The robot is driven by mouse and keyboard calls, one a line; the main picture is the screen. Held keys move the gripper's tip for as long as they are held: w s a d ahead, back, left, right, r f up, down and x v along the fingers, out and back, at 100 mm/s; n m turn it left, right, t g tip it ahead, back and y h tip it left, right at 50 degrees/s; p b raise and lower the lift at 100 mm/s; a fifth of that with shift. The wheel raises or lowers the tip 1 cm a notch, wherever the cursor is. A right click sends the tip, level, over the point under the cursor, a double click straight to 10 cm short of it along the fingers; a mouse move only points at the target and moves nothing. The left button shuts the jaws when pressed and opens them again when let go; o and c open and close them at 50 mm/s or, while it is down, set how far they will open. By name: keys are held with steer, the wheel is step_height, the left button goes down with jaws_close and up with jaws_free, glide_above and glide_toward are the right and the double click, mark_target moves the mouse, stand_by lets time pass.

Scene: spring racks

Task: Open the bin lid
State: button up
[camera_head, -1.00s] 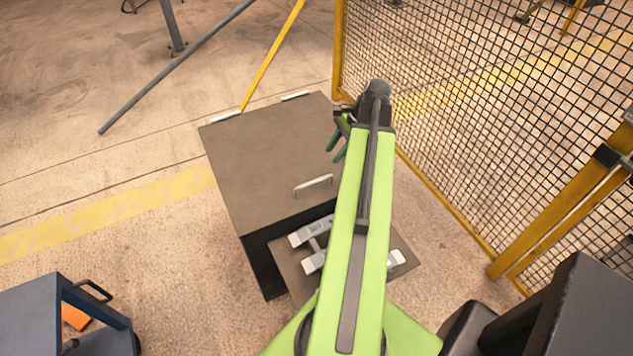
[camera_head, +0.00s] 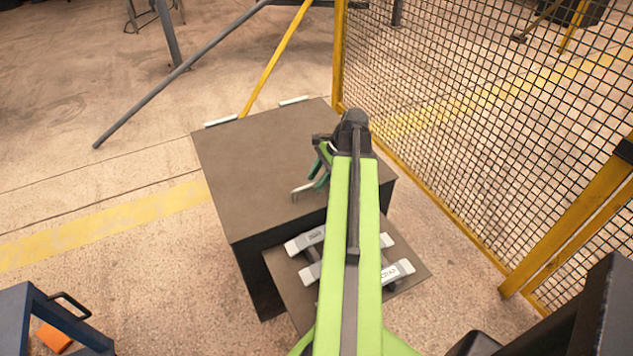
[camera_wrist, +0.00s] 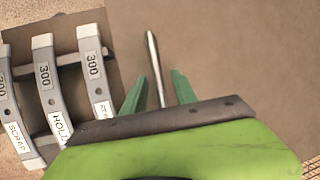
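The bin is a dark box with a flat brown lid (camera_head: 255,150), which lies shut. Two pale hinge strips show along its far edge. A light metal bar handle (camera_head: 297,190) stands near the lid's front edge; it also shows in the wrist view (camera_wrist: 152,58). My gripper (camera_head: 317,178) is over the lid at the handle, its green fingers pointing down. In the wrist view my gripper (camera_wrist: 158,88) has its fingers apart, with the handle bar lying between them. I see no contact. My arm hides the lid's right part and part of the handle.
A lower plate (camera_head: 285,275) in front of the bin carries grey brackets with labels reading 300, SCRAP and HOLD. A blue-grey cart (camera_head: 45,320) is at lower left. Floor to the left is open.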

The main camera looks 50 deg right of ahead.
jaws_close()
stand_by(1.2)
